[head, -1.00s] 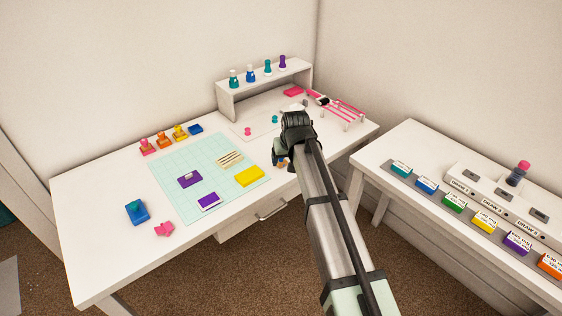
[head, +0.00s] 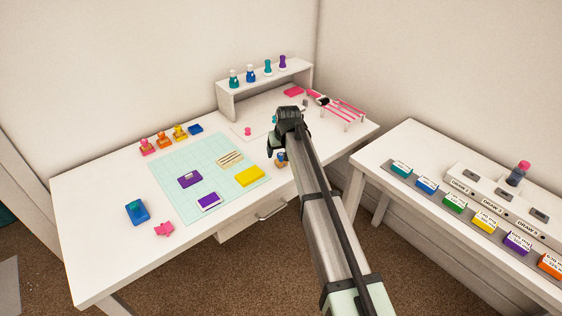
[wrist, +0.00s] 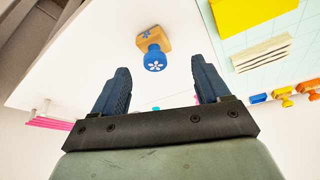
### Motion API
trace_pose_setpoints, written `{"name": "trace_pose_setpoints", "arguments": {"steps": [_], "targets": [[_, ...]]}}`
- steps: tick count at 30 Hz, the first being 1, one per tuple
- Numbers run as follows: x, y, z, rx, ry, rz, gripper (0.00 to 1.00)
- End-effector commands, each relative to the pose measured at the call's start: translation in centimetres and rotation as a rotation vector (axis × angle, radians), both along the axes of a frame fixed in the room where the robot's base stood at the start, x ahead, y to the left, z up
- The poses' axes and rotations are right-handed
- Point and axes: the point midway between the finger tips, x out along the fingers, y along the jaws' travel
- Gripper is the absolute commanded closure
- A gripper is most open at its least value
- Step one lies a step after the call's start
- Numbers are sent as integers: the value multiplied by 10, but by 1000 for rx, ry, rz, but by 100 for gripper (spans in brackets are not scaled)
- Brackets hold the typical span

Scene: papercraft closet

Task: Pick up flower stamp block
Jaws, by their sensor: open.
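My gripper (wrist: 160,68) is open and empty, and does not touch the block. In the head view the stamp block (head: 281,163) is near the table's front edge, just beside my gripper (head: 271,156), partly hidden by my arm.
A yellow pad (head: 250,176) and a striped light block (head: 229,159) lie on the cutting mat (head: 165,161), left of the stamp. A small white shelf (head: 262,78) with several bottles stands behind. A pink-railed rack (head: 345,112) is at the right end.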

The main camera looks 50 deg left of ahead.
Motion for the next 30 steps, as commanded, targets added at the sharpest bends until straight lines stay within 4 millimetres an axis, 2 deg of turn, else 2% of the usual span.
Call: {"name": "trace_pose_setpoints", "arguments": {"steps": [2,11,20,28,30], "targets": [[2,4,-9,0,0,0,25],[7,11,-24,0,0,-1,25],[16,25,-56,0,0,-1,25],[17,25,-59,1,0,0,25],[17,25,-59,1,0,0,31]]}}
